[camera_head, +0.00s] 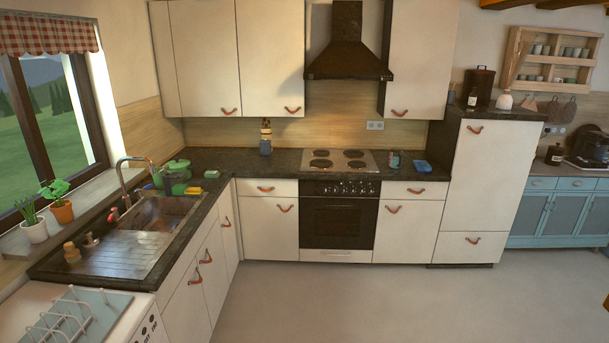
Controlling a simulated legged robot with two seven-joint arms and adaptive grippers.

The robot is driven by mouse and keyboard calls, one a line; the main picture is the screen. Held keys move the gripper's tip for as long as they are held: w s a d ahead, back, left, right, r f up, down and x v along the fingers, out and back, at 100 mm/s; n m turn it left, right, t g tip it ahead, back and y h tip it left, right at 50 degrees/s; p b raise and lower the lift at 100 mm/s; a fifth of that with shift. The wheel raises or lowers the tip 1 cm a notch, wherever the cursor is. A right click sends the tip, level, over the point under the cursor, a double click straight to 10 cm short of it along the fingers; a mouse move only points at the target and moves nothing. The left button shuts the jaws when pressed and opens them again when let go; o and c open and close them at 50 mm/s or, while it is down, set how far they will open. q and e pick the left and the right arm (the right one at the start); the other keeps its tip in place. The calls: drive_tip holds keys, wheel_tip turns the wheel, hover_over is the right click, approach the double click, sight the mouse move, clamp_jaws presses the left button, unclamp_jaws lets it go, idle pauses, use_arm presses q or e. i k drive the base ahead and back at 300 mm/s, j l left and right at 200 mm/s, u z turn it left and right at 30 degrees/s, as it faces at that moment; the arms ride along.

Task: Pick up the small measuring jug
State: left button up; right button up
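I cannot make out a small measuring jug for certain at this size. A utensil pot (266,146) stands on the back counter left of the hob. A small white vessel (504,101) stands on the tall cabinet at the right. Neither of my grippers is in view.
The dark counter (285,161) runs along the back wall and turns toward me past the sink (158,213). A white appliance with a wire rack (72,318) stands at the near left. The oven (338,215) is shut. The floor (350,300) is clear.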

sight(397, 155)
drive_tip(key=i, duration=4.5)
drive_tip(key=i+z, duration=0.25)
drive_tip(key=i, duration=0.15)
drive_tip(key=i+j+z, duration=0.2)
drive_tip(key=i, duration=0.25)
